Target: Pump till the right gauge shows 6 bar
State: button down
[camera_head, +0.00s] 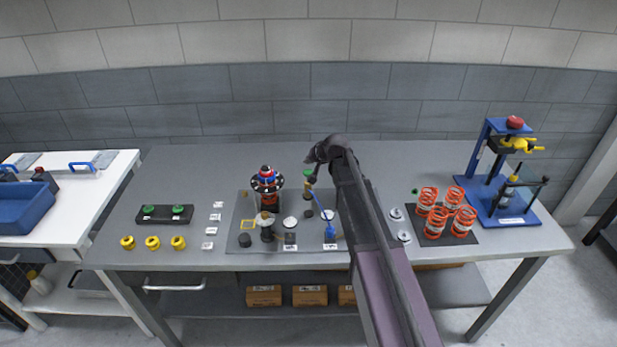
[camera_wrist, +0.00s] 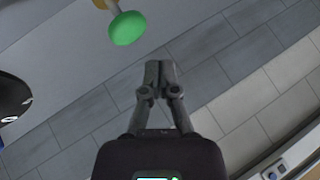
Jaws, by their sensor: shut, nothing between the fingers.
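My gripper (camera_wrist: 159,66) is shut and empty, its fingertips together in the wrist view. A green round knob (camera_wrist: 127,28) on a pale rod is just beyond and left of the fingertips, apart from them. In the head view the green knob (camera_head: 309,173) sits just below the dark end of my arm, above a small yellow and dark fitting, and a blue line runs from there to a blue block (camera_head: 330,232). White round tops, possibly gauges, show on the grey plate: a left one (camera_head: 290,223) and a right one (camera_head: 328,214), partly beside my arm. Their readings are too small to tell.
A red and blue topped round unit (camera_head: 267,181) stands left of the knob. Orange springs (camera_head: 436,222) and a blue press (camera_head: 500,195) stand to the right. Yellow parts (camera_head: 152,243) and a black holder with green tops (camera_head: 164,214) lie left. The back of the table is clear.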

aim_at(308, 172)
jog(key=shift+f+b, duration=0.55)
jog(key=shift+f, duration=0.3)
jog(key=shift+f, duration=0.15)
dwell(0.9)
jog(key=shift+f+b, duration=0.3)
jog(key=shift+b, duration=0.15)
jog(key=shift+f+b, duration=1.25)
dwell(2.1)
jog(key=shift+r, duration=0.2)
jog(key=shift+r+p, duration=1.55)
jog(key=shift+p, duration=0.15)
jog(key=shift+r+p, duration=2.45)
jog(key=shift+p, duration=0.05)
